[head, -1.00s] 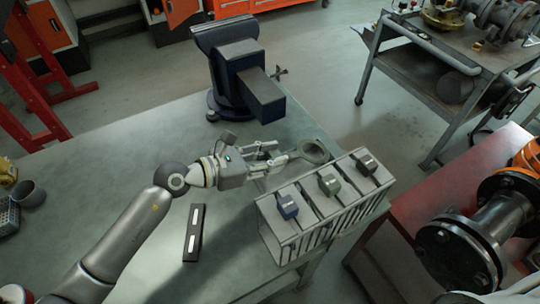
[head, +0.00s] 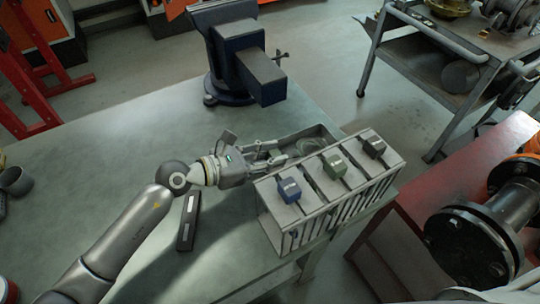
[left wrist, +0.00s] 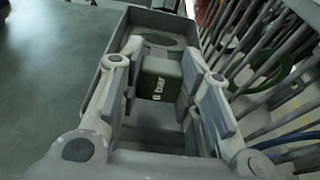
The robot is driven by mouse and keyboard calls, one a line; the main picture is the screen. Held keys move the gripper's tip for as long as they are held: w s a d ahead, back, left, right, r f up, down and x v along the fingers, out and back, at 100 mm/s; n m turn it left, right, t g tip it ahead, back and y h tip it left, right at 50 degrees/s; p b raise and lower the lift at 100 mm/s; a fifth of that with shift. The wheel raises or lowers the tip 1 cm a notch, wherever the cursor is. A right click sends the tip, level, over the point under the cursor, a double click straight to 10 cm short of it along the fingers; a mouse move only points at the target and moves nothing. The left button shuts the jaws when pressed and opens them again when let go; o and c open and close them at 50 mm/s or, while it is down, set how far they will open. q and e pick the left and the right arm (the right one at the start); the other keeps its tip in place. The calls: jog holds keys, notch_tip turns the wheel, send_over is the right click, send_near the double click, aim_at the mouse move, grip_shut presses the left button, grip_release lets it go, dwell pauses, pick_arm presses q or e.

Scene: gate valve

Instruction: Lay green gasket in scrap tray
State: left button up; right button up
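The green gasket (left wrist: 160,40) shows as a ring inside the grey scrap tray (left wrist: 109,62) in the left wrist view. In the head view the ring (head: 310,145) is faint, within the tray (head: 324,131) behind the rack. A dark green block marked "6 bar" (left wrist: 160,82) sits between the fingers of my left gripper (left wrist: 158,88), low in the tray; it appears to be the gasket's tab. I cannot tell whether both pads touch it. The left gripper (head: 282,152) also shows in the head view, reaching over the tray's near end. My right gripper is not in view.
A slotted rack (head: 310,205) with blue, green and dark tagged blocks stands close to the tray at the table's edge. A blue vise (head: 240,60) stands behind. A black bar (head: 188,222) lies near my left arm. The table's left middle is clear.

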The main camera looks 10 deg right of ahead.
pick_arm(q)
jog(key=o, duration=0.5)
jog(key=shift+v, duration=3.8)
